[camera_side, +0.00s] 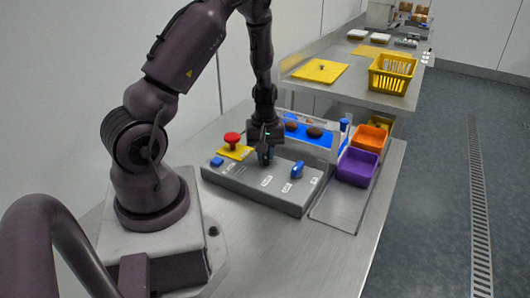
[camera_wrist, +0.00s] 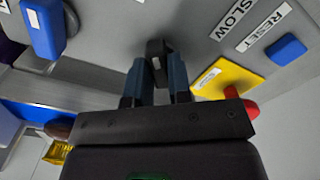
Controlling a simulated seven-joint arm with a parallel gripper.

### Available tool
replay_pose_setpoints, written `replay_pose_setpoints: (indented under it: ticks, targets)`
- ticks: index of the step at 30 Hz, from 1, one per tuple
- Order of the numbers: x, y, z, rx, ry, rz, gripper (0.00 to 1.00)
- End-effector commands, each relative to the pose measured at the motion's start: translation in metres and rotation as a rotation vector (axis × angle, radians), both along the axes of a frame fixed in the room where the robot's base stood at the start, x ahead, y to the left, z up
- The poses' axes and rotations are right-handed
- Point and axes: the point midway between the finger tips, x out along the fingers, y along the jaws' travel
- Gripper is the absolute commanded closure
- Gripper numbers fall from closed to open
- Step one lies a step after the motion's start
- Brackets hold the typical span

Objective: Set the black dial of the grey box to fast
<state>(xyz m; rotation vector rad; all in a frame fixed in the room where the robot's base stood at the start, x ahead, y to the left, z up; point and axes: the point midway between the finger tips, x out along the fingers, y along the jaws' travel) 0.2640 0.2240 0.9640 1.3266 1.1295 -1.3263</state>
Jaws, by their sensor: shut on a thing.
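The grey box (camera_side: 240,188) lies on the steel bench in front of my arm. My gripper (camera_side: 265,154) points down over the middle of its top. In the wrist view my gripper (camera_wrist: 156,78) is shut on the black dial (camera_wrist: 156,52), with one finger on each side. A small pale mark shows on the dial between the fingers. A SLOW label (camera_wrist: 233,18) is on the panel to the dial's upper right. No fast label is readable in either view.
A blue button (camera_wrist: 286,47) sits by a RESET label (camera_wrist: 265,28). A red button (camera_side: 231,138) stands on a yellow plate (camera_wrist: 230,76). A blue switch (camera_side: 297,170) is right of the dial. A purple bin (camera_side: 357,167) and orange bin (camera_side: 369,137) stand beyond the box.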

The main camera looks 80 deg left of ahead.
Motion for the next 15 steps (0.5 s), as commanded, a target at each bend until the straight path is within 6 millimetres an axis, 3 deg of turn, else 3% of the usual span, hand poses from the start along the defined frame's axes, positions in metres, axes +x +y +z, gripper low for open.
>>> replay_pose_setpoints:
  ticks: [9, 10, 12, 13, 15]
  targets:
    - [-0.0002, -0.0005, 0.0008, -0.003, -0.001, 0.003, 1.00]
    - [-0.0002, -0.0005, 0.0008, -0.003, -0.001, 0.003, 0.76]
    - [-0.0002, -0.0005, 0.0007, -0.003, 0.000, 0.002, 0.60]
    - [-0.0002, -0.0005, 0.0006, -0.002, 0.000, 0.002, 0.55]
    - [-0.0002, -0.0004, 0.0005, -0.002, 0.000, 0.002, 0.55]
